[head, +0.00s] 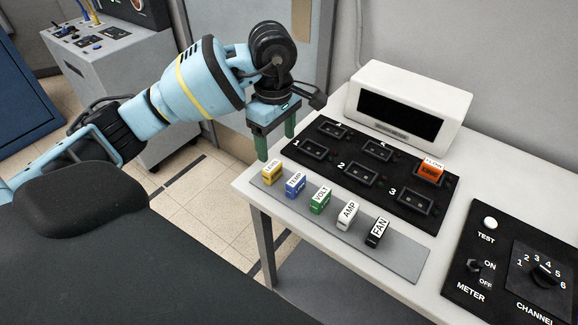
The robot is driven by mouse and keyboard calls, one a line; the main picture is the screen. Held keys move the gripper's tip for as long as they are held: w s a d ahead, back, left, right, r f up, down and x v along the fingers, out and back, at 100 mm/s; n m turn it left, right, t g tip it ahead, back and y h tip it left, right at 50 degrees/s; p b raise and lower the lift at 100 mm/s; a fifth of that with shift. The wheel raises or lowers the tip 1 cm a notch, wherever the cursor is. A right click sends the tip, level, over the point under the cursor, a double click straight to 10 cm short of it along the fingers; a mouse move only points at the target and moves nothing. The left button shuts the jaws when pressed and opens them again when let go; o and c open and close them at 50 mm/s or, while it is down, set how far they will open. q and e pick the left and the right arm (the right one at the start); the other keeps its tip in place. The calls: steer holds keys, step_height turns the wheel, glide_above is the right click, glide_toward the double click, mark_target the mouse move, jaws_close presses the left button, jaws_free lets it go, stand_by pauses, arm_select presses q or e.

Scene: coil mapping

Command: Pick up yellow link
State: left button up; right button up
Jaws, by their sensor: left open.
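The yellow link (271,174) is a small block with a white label on top. It stands at the left end of a grey strip (395,257) on the white table. My left gripper (276,147) comes in from the left and points down, with its two green fingers apart and nothing between them. It is above and just behind the yellow link, and one finger ends close over it. I cannot tell the exact gap. My right gripper is not in view.
Blue (295,185), green (320,201), white (347,215) and black (377,232) links stand in a row right of the yellow one. Behind them is a black socket panel (340,160) with an orange link (430,172). A white display box (409,102) stands at the back.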

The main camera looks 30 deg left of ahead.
mark_target(272, 165)
arm_select(q)
steer(key=shift+s+a+r, duration=0.1)
steer(key=shift+a+r, duration=0.05)
steer(key=shift+f, duration=1.35)
steer(key=f, duration=0.4)
steer(key=shift+s+a+f+p, duration=0.25)
steer(key=shift+s+a+p, duration=0.1)
steer(key=shift+s, duration=0.05)
steer(key=shift+f, duration=0.3)
steer(key=c, duration=1.1)
